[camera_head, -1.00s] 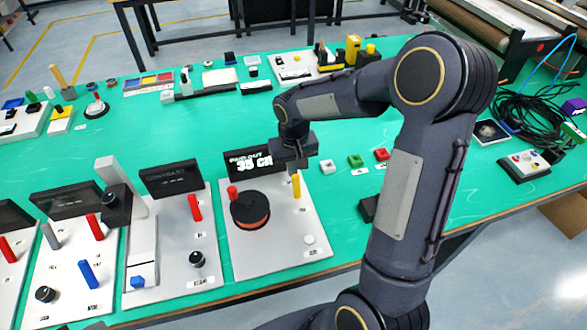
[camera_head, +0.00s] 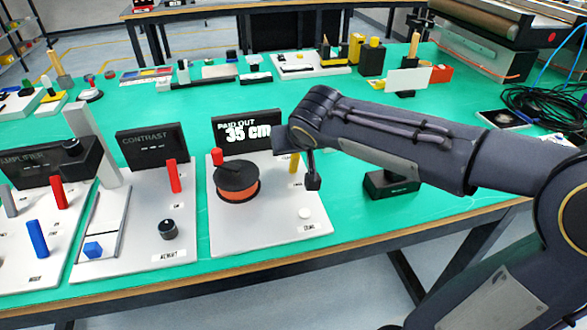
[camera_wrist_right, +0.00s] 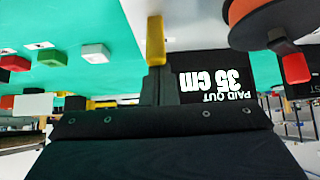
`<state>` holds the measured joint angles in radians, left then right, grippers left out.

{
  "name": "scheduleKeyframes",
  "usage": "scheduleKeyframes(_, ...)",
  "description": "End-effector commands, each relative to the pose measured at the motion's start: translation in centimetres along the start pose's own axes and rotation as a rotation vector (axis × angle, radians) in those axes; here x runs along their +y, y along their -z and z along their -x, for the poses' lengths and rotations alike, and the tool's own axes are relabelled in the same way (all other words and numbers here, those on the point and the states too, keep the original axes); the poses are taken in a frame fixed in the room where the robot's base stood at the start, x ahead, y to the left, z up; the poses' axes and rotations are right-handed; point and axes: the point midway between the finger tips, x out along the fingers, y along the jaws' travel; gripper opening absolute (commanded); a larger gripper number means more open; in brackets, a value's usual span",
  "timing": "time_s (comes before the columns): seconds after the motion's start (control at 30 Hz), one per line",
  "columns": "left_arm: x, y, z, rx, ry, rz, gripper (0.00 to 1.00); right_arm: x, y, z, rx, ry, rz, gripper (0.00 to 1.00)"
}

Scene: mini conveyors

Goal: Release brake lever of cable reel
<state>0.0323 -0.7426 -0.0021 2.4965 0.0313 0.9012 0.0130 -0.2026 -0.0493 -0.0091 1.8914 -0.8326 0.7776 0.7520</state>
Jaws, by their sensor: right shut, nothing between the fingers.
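The cable reel (camera_head: 238,190) is a black disc over orange cable with a red handle (camera_head: 217,158), on a white panel (camera_head: 265,232). A yellow upright lever (camera_head: 293,168) stands at the panel's right, its upper part hidden behind my wrist. My right gripper (camera_head: 313,184) is shut and empty, pointing down just right of and in front of the lever. In the right wrist view the yellow lever (camera_wrist_right: 156,42) stands just beyond the dark finger (camera_wrist_right: 156,84); I cannot tell whether they touch. The display (camera_head: 243,131) reads "PAID OUT 35 cm". My left gripper is out of view.
A white button (camera_head: 305,213) sits at the panel's front right. The contrast panel (camera_head: 140,255) with a red lever (camera_head: 173,175) and black knob (camera_head: 167,229) lies to the left. A dark box (camera_head: 390,186) stands right of my gripper. Green table between is bare.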

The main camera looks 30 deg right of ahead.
Motion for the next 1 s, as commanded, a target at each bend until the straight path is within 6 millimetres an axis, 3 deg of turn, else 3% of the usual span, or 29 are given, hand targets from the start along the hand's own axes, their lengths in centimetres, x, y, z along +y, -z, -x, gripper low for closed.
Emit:
scheduleKeyframes(0.03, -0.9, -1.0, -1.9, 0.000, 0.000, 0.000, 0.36, 0.0, -1.0, -0.7, 0.030, 0.002, -0.001, 0.00)
scheduleKeyframes(0.07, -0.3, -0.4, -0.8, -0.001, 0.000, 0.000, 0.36, 0.0, -0.2, 0.1, 0.021, 0.000, 0.000, 0.00)
scheduleKeyframes(0.13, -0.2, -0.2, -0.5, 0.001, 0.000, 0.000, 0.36, 0.0, -0.1, 0.1, 0.017, -0.001, 0.000, 0.00)
scheduleKeyframes(1.0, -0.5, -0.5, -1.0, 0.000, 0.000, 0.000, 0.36, 0.0, 0.6, -1.4, 0.014, -0.001, 0.000, 0.00)
